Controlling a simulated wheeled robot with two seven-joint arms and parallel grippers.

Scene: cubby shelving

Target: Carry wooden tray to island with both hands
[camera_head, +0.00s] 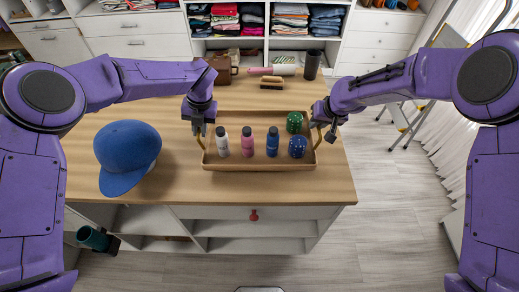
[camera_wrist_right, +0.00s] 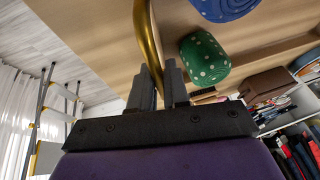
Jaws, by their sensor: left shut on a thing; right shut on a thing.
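The wooden tray (camera_head: 225,163) is on or just above the wooden top of the island (camera_head: 180,182); I cannot tell whether it touches. In it stand a white bottle (camera_head: 222,142), a pink bottle (camera_head: 247,142) and a blue bottle (camera_head: 272,142), with a green dotted item (camera_head: 294,122) and a blue dotted item (camera_head: 297,147) at the right. My left gripper (camera_head: 199,133) is shut on the tray's left handle. My right gripper (camera_head: 322,132) is shut on its right handle, a brass bar (camera_wrist_right: 150,45) between the fingers in the right wrist view.
A blue cap (camera_head: 127,155) lies left of the tray. Behind it are a brown bag (camera_head: 222,68), a brush (camera_head: 271,82) and a dark cylinder (camera_head: 312,65). Shelves with folded clothes (camera_head: 290,20) line the back. A stepladder (camera_head: 420,110) stands on the right floor.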

